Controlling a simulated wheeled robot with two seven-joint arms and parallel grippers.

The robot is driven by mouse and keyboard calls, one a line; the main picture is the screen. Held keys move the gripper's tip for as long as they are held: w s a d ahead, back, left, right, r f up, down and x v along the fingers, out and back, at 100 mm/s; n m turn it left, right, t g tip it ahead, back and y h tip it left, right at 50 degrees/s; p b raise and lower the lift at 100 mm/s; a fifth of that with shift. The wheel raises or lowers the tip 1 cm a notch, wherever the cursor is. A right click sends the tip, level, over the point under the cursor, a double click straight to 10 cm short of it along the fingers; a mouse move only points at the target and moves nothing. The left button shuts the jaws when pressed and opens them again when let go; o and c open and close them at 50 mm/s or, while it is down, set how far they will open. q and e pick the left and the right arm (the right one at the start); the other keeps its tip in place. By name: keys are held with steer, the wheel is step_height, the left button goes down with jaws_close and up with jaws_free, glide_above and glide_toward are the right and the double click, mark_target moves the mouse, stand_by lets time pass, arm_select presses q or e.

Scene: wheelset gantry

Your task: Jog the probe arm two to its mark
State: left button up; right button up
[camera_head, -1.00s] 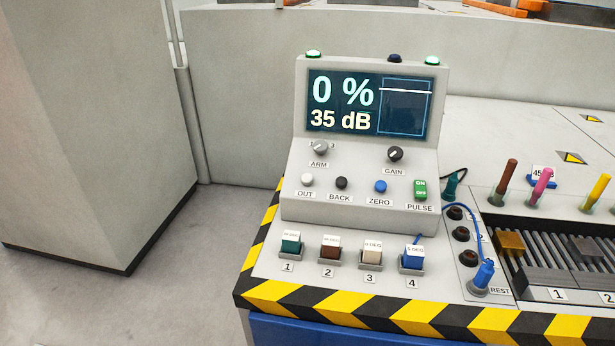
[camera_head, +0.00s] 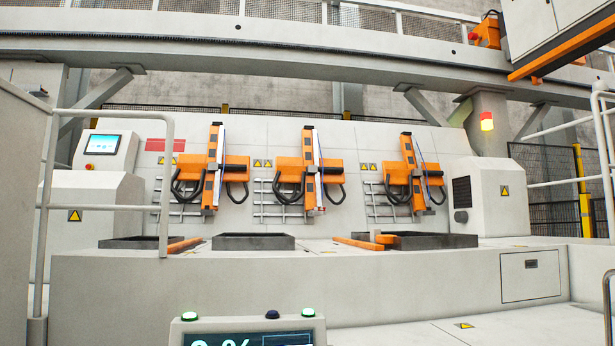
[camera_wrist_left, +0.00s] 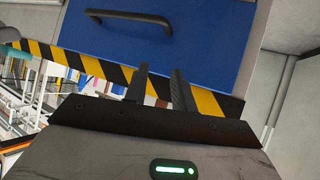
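Three orange probe arms hang on the pale wall in the head view: a left one (camera_head: 213,168), a middle one (camera_head: 313,170) and a right one (camera_head: 412,172). Each is a tall slide on an orange bracket with black hoses. No numbers or mark can be read on them. My right gripper is in neither view.
A striped yellow-black edge (camera_wrist_left: 70,56) runs behind my left fingers. A dark handle (camera_wrist_left: 128,16) is on the blue panel. In the head view, a long pale bench (camera_head: 300,288) lies before the arms and a railing (camera_head: 166,180) stands at left.

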arm_select(q)
jaws_close()
stand_by(1.5)
